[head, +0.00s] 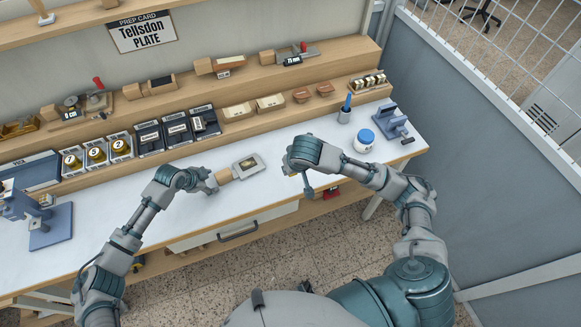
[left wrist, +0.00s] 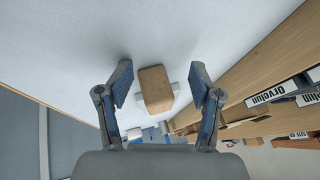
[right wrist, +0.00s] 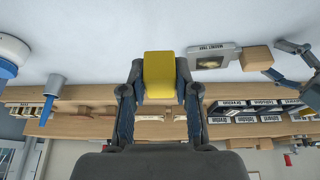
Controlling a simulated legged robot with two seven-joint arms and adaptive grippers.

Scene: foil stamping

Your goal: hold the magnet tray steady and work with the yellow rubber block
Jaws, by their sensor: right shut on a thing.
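The magnet tray (head: 248,166) lies on the white bench top between my arms, a grey plate with a tan wooden handle block (head: 224,177). In the right wrist view, the labelled tray (right wrist: 213,60) and its handle (right wrist: 256,59) lie beside my right gripper. My left gripper (left wrist: 160,85) is open, with the wooden handle (left wrist: 155,88) between its fingers and gaps on both sides. My right gripper (right wrist: 159,85) is shut on the yellow rubber block (right wrist: 159,72). In the head view my right wrist mostly hides that gripper and block.
A blue-lidded jar (head: 363,141), a grey cup with a blue tool (head: 345,115) and a blue-grey stand (head: 391,122) are at the right. Another stand (head: 50,225) is at the left. Boxes and trays line the back shelf (head: 240,125). The bench front is clear.

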